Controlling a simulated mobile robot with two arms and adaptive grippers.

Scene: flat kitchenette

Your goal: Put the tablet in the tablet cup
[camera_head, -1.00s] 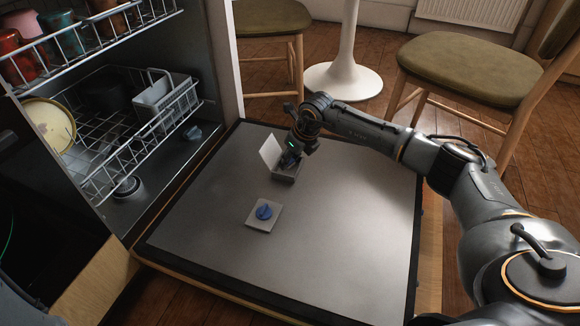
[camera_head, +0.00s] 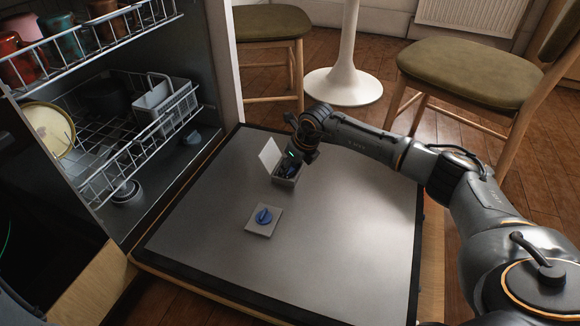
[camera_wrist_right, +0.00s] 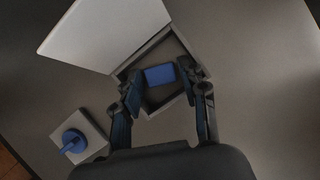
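The tablet (camera_wrist_right: 160,74) is a small blue block inside the open grey box, the tablet cup (camera_wrist_right: 152,108), as seen in the right wrist view. In the head view the cup (camera_head: 286,182) stands on the lowered dishwasher door with its white lid (camera_head: 270,155) raised. My right gripper (camera_wrist_right: 160,82) is over the cup, its fingers apart on either side of the tablet, with small gaps showing. Whether the tablet rests on the cup's floor cannot be told. My left gripper is not in view.
A square plate with a blue knob (camera_head: 264,217) lies in front of the cup. The dishwasher's racks (camera_head: 150,120) with dishes are at left. The door surface (camera_head: 340,240) is otherwise clear. Chairs (camera_head: 470,68) and a white table base (camera_head: 343,85) stand behind.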

